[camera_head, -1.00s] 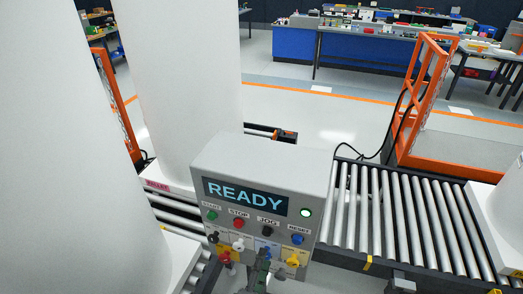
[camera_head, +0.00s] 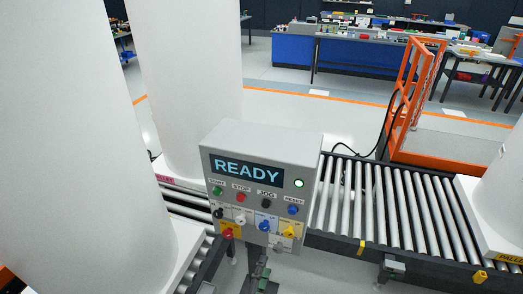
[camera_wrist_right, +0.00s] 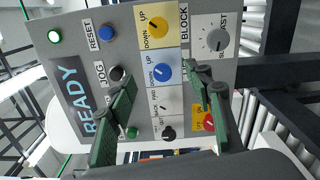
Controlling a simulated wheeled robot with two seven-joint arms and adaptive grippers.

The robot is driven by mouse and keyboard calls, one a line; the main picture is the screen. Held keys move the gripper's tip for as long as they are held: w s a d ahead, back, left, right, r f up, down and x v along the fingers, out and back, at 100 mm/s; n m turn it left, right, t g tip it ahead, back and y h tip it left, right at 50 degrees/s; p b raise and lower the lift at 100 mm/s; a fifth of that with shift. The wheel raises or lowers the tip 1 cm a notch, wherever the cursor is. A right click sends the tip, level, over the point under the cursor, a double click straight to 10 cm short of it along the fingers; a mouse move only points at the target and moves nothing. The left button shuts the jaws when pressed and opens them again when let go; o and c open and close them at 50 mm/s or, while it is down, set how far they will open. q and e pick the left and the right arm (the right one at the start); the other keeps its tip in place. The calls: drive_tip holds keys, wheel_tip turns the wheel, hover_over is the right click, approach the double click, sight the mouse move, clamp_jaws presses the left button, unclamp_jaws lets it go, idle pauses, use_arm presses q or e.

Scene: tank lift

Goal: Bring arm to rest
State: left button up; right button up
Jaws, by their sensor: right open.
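The grey control box (camera_head: 262,147) stands in the middle of the head view. Its display (camera_head: 246,170) reads READY and a green lamp (camera_head: 299,183) is lit beside it. Below are green, red, black and blue buttons and several knobs. I cannot tell the exact gap to the panel. My left gripper is not in view.
A roller conveyor (camera_head: 390,205) runs right of the box, with a white tank (camera_head: 500,205) at its right end. Two large white tanks (camera_head: 190,90) stand on the left. An orange frame (camera_head: 408,90) stands behind the conveyor. Open floor lies behind the box.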

drive_tip(key=w+d+f+g+y, duration=0.1)
drive_tip(key=d+f+g, duration=0.2)
drive_tip(key=f, duration=1)
drive_tip(key=d+f+g+y, duration=0.1)
drive_tip(key=d+f+g, duration=0.15)
drive_tip(key=f, duration=0.95)
drive_tip(key=s+d+f+m+g+y, duration=0.15)
drive_tip(key=s+d+f, duration=0.3)
drive_tip(key=f, duration=0.55)
drive_tip(key=s+d+f+m+g, duration=0.1)
drive_tip(key=s+d+f+g, duration=0.3)
drive_tip(key=f, duration=0.7)
drive_tip(key=s+d+f+m+g+y, duration=0.1)
drive_tip(key=s+d+f+m+g, duration=0.1)
drive_tip(key=s+d+f, duration=0.45)
drive_tip(key=s+d+f+m+g, duration=0.1)
drive_tip(key=s+d+f+m, duration=0.2)
drive_tip(key=s+f, duration=0.7)
drive_tip(key=s+d+f+m, duration=0.1)
drive_tip(key=s+d+m, duration=0.1)
drive_tip(key=s, duration=0.6)
drive_tip(key=s+d+f+m+g, duration=0.1)
drive_tip(key=s+d+f+m, duration=0.1)
drive_tip(key=s, duration=0.6)
drive_tip(key=s+d+f+m+g, duration=0.1)
drive_tip(key=s+d+m, duration=0.2)
drive_tip(key=s+d, duration=0.3)
drive_tip(key=s+y, duration=0.1)
drive_tip(key=s, duration=0.2)
drive_tip(key=shift+f, duration=0.4)
